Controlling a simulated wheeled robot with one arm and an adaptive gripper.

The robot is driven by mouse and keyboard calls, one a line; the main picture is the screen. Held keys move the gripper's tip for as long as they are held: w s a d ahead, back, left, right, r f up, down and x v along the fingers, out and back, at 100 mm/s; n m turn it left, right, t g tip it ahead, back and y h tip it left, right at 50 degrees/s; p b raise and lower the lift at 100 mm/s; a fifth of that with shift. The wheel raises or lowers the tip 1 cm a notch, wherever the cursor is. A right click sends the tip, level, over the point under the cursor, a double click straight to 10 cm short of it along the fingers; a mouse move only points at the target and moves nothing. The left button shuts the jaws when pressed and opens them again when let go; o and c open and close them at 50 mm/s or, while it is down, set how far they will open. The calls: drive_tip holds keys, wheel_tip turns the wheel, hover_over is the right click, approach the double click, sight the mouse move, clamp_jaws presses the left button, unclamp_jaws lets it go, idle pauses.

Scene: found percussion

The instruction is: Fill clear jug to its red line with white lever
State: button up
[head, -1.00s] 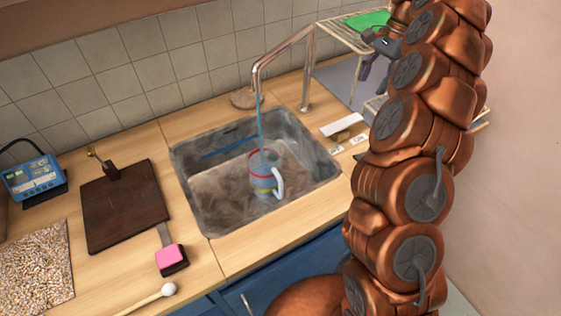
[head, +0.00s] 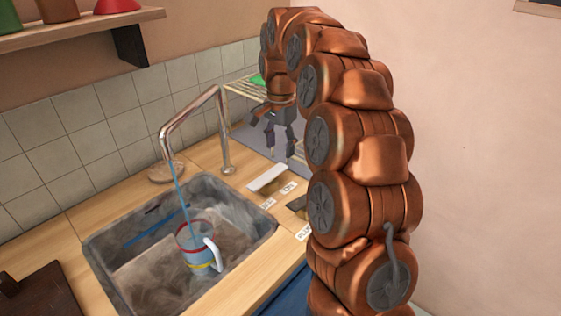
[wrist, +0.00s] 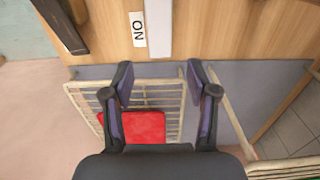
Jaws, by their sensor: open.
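The clear jug (head: 194,248) stands in the sink with a white handle, a red line near its top and a yellow line lower down. A blue water stream (head: 178,188) falls from the tap into it. The jug looks bluish inside, but I cannot tell its exact level. My gripper (head: 271,142) is open and empty, above the counter's back right, apart from the lever.
The copper tap (head: 196,112) arches over the sink (head: 262,238). A dark lever (head: 297,203) sits nearer than the white one. A wire rack (wrist: 160,95) and a red item (wrist: 134,127) lie below my gripper in the wrist view. A shelf (head: 70,32) hangs upper left.

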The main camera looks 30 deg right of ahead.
sight(280, 166)
drive_tip(key=shift+f+p, duration=0.35)
drive_tip(key=shift+f, duration=2.5)
drive_tip(key=shift+c, duration=0.4)
clamp_jaws()
